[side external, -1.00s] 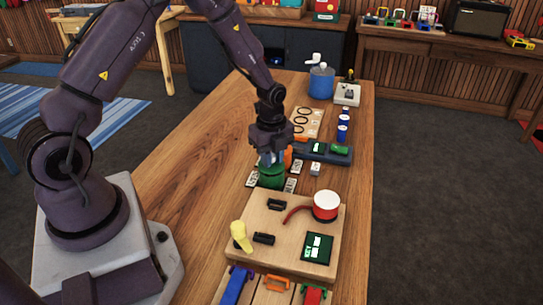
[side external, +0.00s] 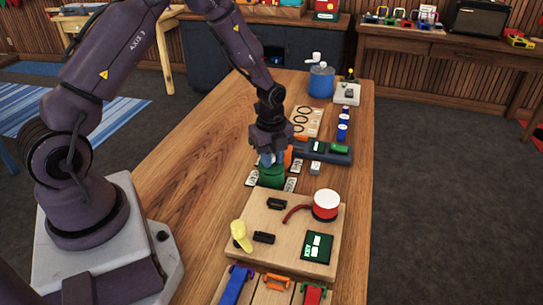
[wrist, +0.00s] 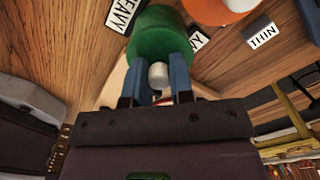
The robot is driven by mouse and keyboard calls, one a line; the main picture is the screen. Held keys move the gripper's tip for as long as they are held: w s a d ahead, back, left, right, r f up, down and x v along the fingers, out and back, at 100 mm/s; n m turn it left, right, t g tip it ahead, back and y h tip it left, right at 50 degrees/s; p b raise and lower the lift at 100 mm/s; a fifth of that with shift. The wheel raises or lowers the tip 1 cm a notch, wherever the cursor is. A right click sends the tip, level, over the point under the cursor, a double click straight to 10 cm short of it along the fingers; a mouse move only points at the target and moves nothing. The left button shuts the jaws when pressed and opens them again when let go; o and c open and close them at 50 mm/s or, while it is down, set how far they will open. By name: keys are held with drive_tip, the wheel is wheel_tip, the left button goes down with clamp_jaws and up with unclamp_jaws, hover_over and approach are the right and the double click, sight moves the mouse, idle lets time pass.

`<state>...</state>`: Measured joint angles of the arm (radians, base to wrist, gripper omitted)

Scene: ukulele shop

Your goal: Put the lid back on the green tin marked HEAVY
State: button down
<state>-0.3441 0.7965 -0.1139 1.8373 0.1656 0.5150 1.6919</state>
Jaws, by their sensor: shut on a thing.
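The green tin (side external: 271,178) stands on the wooden table, just behind the wooden board in the side view. My gripper (side external: 269,159) points down right above it. In the wrist view, the blue fingers of my gripper (wrist: 160,80) are shut on a white knob (wrist: 158,76). The knob sits against the green lid (wrist: 158,46), which lines up with the green tin body. I cannot tell whether the lid is fully seated or slightly above the rim. A white label reading "HEAVY" (wrist: 124,13), partly cut off, lies beside the green tin.
An orange tin (wrist: 222,8) stands close beside the green one, near a "THIN" label (wrist: 261,33). The board (side external: 285,222) holds a red and white round container (side external: 326,205) and a yellow item (side external: 240,235). The table's left side is clear.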

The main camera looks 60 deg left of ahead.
idle(0.3)
drive_tip(key=shift+c, duration=2.2)
unclamp_jaws()
drive_tip(key=shift+r, duration=3.5)
clamp_jaws()
drive_tip(key=shift+f, duration=0.15)
